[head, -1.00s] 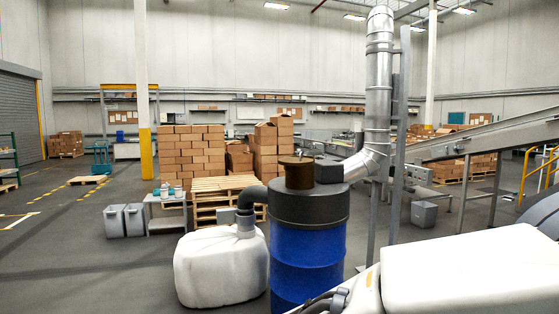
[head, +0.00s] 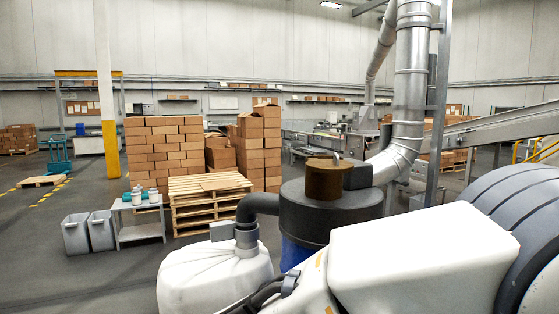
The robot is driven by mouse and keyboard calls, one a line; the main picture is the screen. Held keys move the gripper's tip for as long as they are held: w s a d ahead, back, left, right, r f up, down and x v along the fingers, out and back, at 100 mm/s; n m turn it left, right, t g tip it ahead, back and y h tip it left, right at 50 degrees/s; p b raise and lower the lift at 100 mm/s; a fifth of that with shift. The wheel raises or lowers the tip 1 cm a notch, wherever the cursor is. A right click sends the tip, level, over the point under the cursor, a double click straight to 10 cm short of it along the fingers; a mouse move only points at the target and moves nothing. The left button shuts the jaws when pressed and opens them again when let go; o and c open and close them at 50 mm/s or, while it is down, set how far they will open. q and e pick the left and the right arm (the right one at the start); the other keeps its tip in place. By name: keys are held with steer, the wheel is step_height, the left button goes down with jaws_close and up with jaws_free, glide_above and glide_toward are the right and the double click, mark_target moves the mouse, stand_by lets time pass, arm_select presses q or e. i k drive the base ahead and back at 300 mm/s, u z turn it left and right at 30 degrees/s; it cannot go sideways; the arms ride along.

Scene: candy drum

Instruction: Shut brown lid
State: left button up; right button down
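A blue drum (head: 296,253) with a dark grey top (head: 331,218) stands near the middle of the head view. On that top sits a short brown cylindrical piece with a flat brown lid (head: 324,163). The lid looks nearly level, but I cannot tell whether it is fully seated. My white arm comes in from the lower right and hides the drum's lower right side. Neither of my grippers is in view.
A black hose (head: 257,205) joins the drum to a white tank (head: 213,278) on its left. A silver duct (head: 407,130) rises behind. Wooden pallets (head: 205,203), stacked cartons (head: 163,150) and grey bins (head: 76,235) stand behind. Open floor lies at left.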

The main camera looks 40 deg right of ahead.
mark_target(334, 166)
steer(key=i, duration=1.2)
steer(key=z, duration=1.6)
steer(key=i, duration=0.95)
steer(key=z, duration=0.05)
